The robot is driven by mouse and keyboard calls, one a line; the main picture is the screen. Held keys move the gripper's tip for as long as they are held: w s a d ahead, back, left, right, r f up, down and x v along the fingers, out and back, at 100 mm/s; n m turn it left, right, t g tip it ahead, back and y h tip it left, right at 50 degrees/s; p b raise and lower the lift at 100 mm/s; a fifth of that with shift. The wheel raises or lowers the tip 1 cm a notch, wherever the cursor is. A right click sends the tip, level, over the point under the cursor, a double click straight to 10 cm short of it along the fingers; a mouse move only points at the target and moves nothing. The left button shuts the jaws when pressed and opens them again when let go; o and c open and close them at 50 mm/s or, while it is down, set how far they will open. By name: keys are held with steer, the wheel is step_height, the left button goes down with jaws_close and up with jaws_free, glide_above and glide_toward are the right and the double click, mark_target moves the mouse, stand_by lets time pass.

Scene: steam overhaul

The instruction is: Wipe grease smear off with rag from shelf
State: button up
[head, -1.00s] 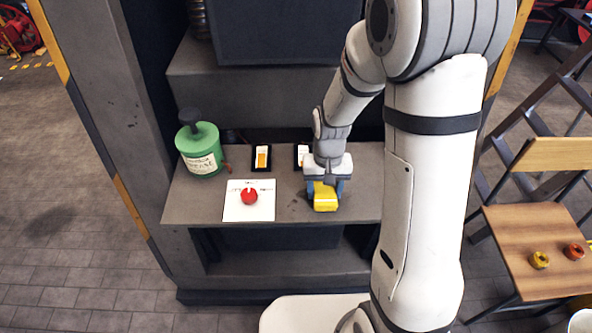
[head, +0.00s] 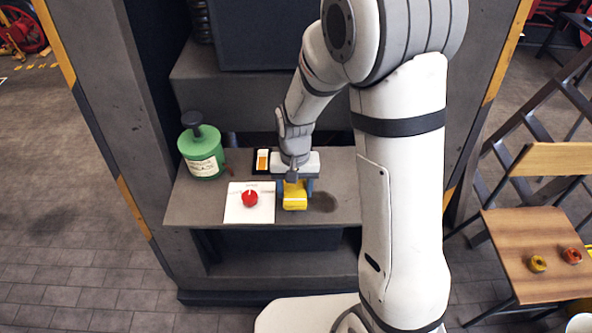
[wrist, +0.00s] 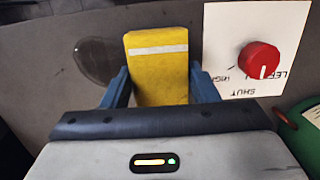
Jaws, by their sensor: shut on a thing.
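My gripper (head: 295,188) is shut on a yellow rag (head: 295,201), a folded block with a white stripe. In the wrist view the rag (wrist: 158,70) sits between the blue fingers of my gripper (wrist: 160,88). It is at the shelf (head: 212,208) surface; I cannot tell whether it touches. A dark grease smear (head: 325,202) lies on the shelf just right of the rag. In the wrist view the smear (wrist: 97,60) is a dark, rounded, glossy patch left of the rag, partly hidden by it.
A white card with a red knob (head: 250,198) is close left of the rag. A green grease can (head: 203,155) stands at the shelf's left. An orange-and-white indicator (head: 262,161) is behind the card. A wooden chair (head: 525,240) holding small rings is at right.

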mark_target(296, 191)
steer(key=shift+r+p, duration=1.8)
steer(key=shift+r, duration=1.05)
steer(key=shift+f, duration=0.1)
